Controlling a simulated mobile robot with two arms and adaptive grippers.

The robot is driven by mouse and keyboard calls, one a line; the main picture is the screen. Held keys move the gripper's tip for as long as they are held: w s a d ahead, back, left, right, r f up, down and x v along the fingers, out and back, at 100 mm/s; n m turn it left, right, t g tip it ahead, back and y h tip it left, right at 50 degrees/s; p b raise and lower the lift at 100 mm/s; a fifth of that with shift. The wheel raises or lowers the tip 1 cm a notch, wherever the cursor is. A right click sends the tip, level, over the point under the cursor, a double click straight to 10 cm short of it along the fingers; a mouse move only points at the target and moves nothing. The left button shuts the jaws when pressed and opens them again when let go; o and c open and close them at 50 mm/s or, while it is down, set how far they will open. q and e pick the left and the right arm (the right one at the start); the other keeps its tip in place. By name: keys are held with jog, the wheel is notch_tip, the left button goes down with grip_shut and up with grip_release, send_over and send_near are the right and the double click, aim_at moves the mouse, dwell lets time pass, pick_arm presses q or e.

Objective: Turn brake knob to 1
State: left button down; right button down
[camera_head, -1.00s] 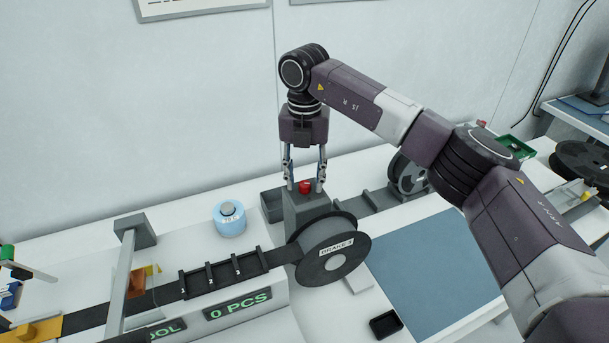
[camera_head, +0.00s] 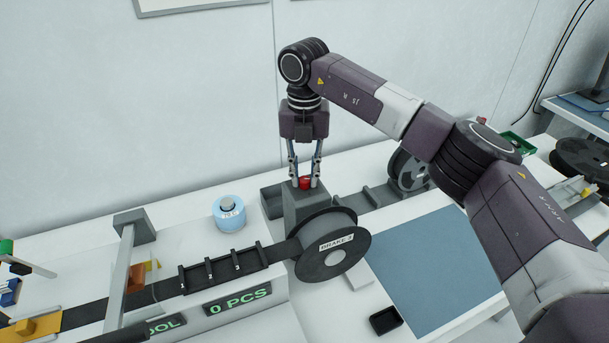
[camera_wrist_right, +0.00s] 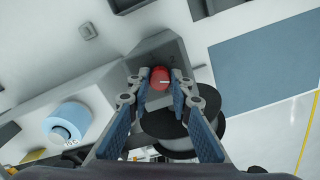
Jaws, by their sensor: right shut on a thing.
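The red brake knob (camera_head: 305,183) sits on top of a grey block (camera_head: 309,204) behind the black reel labelled BRAKE (camera_head: 333,247). It also shows in the right wrist view (camera_wrist_right: 160,76), with a short light mark on its face. My right gripper (camera_head: 305,182) points down from above, with its two fingers on either side of the knob. It is shut on the knob; in the right wrist view its fingertips (camera_wrist_right: 159,85) flank it. The number the knob's mark points to cannot be read. My left gripper is not in view.
A light blue roll (camera_head: 229,218) stands left of the grey block. A black slotted track (camera_head: 224,270) and a 0 PCS display (camera_head: 238,302) lie front left. A blue mat (camera_head: 437,265) and a small black tray (camera_head: 386,320) lie to the right.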

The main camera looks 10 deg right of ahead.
jog(key=shift+n+b, duration=0.6)
jog(key=shift+n, duration=0.6)
jog(key=n+b, duration=0.1)
jog(key=n, duration=0.1)
jog(key=shift+n, duration=0.4)
jog(key=n, duration=0.2)
jog(key=shift+n, duration=0.3)
jog(key=n+b, duration=0.1)
jog(key=n, duration=0.2)
jog(key=shift+n, duration=0.3)
jog(key=n, duration=0.5)
jog(key=shift+r, duration=0.1)
jog(key=n, duration=0.6)
jog(key=shift+n, duration=0.3)
jog(key=c, duration=1.7)
grip_release()
jog(key=shift+c, duration=0.2)
